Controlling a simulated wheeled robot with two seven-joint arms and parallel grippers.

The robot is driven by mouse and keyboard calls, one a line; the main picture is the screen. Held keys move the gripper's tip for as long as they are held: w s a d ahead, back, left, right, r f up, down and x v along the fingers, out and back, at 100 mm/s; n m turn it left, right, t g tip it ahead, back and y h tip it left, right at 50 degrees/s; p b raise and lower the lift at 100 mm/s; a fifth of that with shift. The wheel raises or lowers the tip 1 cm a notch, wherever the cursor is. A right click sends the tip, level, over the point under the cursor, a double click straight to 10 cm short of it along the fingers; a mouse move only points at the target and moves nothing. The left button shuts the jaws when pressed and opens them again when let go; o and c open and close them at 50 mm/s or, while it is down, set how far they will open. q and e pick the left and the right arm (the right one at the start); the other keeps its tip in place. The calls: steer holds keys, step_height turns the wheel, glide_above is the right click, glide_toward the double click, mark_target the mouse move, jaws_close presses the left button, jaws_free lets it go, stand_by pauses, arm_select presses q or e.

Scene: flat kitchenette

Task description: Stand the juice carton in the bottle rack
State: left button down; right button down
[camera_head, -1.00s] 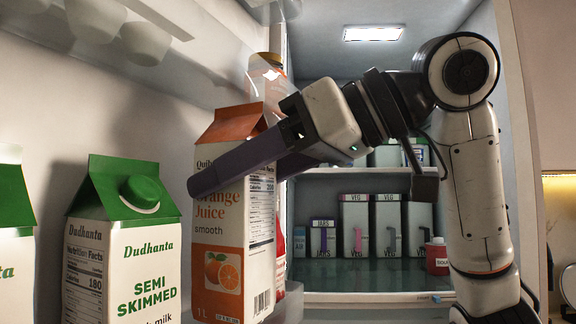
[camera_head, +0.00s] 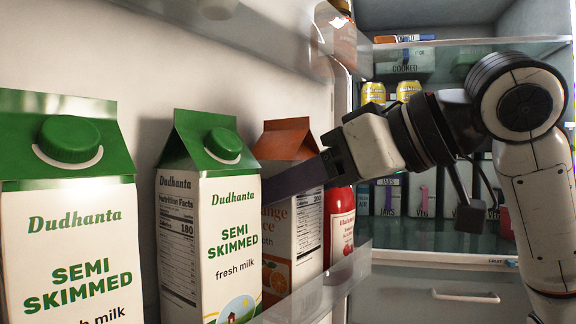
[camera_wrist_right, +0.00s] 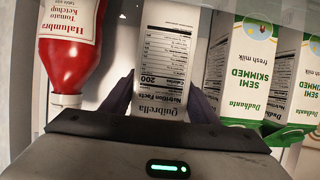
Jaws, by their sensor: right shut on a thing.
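The orange juice carton (camera_head: 294,232), white with an orange gable top, is upright in the fridge door's bottle rack (camera_head: 345,272). It is between a green-topped milk carton (camera_head: 225,235) and a red ketchup bottle (camera_head: 341,222). The rack's clear front rail covers its lower part; I cannot tell whether its base touches the rack floor. My right gripper (camera_head: 296,180) reaches in from the right, its dark fingers closed around the carton's upper body. The right wrist view shows a finger on each side of the carton (camera_wrist_right: 163,60). My left gripper is not in view.
A second milk carton (camera_head: 68,220) stands at the far left. A clear upper door shelf (camera_head: 285,40) runs above the cartons. Fridge shelves with cans (camera_head: 408,90) and boxes lie behind my arm. A drawer (camera_head: 465,296) is below them.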

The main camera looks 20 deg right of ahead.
steer(key=shift+a, duration=0.15)
steer(key=c, duration=0.7)
jaws_free()
steer(key=shift+f, duration=0.25)
steer(key=shift+r, duration=0.1)
steer(key=b+v, duration=0.1)
steer(key=v, duration=1.1)
